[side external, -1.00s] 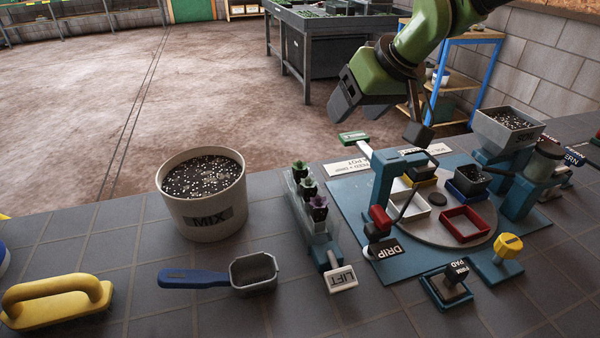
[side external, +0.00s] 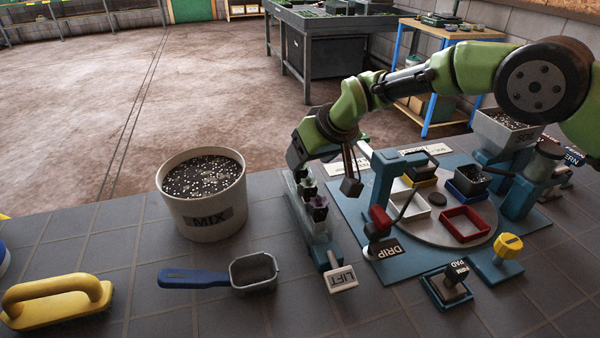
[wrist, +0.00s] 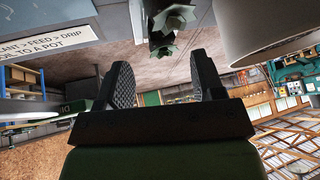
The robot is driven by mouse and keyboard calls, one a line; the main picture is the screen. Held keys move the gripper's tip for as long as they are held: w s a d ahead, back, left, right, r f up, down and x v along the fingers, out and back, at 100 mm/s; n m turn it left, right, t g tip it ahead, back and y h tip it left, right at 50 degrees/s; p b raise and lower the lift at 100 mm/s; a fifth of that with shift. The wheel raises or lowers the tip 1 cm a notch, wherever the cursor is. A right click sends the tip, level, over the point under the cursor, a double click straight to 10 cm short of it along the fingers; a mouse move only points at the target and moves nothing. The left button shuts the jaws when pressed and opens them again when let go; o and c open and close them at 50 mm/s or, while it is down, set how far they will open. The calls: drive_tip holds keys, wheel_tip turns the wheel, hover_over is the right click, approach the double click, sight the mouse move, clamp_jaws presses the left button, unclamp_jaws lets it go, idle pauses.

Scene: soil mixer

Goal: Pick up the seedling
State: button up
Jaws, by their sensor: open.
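The near seedling (side external: 319,209) and the middle seedling (side external: 307,187) show in the side view; the far one is mostly hidden by my gripper. My gripper (side external: 325,176) is open above the far end of the rack, tilted down. In the wrist view, my gripper's two fingers (wrist: 160,60) are apart with nothing between them. Seedling leaves (wrist: 172,22) show beyond the fingertips, nearer the right finger. I cannot tell whether the fingers touch any seedling.
The MIX bucket (side external: 202,195) stands left of the rack. A blue-handled scoop (side external: 215,277) lies in front. The blue DRIP stand (side external: 385,200) rises close right of the rack, beside a turntable (side external: 450,232) with coloured frames. A LIFT handle (side external: 340,279) sits at the rack's near end.

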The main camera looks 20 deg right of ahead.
sight(300, 173)
drive_tip(key=shift+x, duration=1.55)
drive_tip(key=c, duration=0.9)
